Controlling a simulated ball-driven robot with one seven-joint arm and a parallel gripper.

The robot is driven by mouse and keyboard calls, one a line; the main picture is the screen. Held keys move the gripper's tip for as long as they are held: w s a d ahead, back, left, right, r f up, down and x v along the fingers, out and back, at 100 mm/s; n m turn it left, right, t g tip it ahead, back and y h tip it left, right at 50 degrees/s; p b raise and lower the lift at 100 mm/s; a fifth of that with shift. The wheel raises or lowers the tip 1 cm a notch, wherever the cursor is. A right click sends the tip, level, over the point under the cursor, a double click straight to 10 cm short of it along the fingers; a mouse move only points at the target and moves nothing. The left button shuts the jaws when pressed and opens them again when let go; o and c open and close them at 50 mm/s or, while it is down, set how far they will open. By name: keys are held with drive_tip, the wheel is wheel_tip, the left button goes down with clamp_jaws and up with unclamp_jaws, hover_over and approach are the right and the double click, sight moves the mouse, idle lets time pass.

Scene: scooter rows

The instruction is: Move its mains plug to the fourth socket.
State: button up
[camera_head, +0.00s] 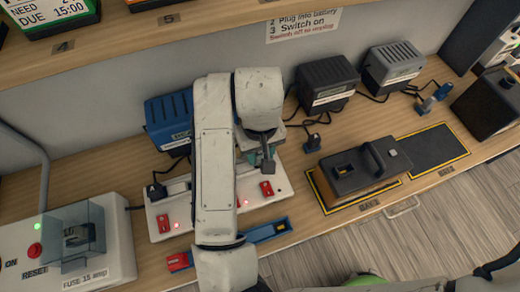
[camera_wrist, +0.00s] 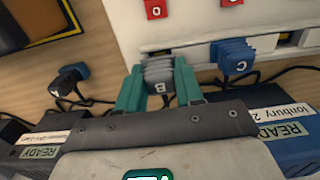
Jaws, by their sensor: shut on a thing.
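My gripper (camera_wrist: 158,88) has teal fingers shut on a grey plug (camera_wrist: 159,72) marked B. The plug is at the rear edge of the white socket strip (camera_wrist: 125,22), near its right end in the head view; I cannot tell whether it is seated. A blue plug (camera_wrist: 235,60) marked C sits in the strip beside it. In the head view my gripper (camera_head: 262,143) is over the strip (camera_head: 283,178), and my arm hides its middle. A black plug (camera_head: 155,191) is at the strip's left end. Red switches (camera_head: 266,188) line the strip's front.
Behind stand a blue charger (camera_head: 168,118), a black charger (camera_head: 326,82) and a grey charger (camera_head: 394,66). A loose black plug (camera_head: 312,143) lies right of the strip; a blue one (camera_head: 427,105) lies farther right. A black battery (camera_head: 365,165) and a guarded switch box (camera_head: 75,240) flank the strip.

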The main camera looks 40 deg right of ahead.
drive_tip(key=shift+f+b, duration=0.5)
drive_tip(key=shift+f, duration=0.25)
drive_tip(key=o, duration=1.1)
drive_tip(key=shift+o, duration=0.2)
wheel_tip(320, 180, up, 11)
drive_tip(key=p, duration=0.9)
drive_tip(key=shift+f, duration=0.1)
drive_tip(key=shift+a, duration=0.1)
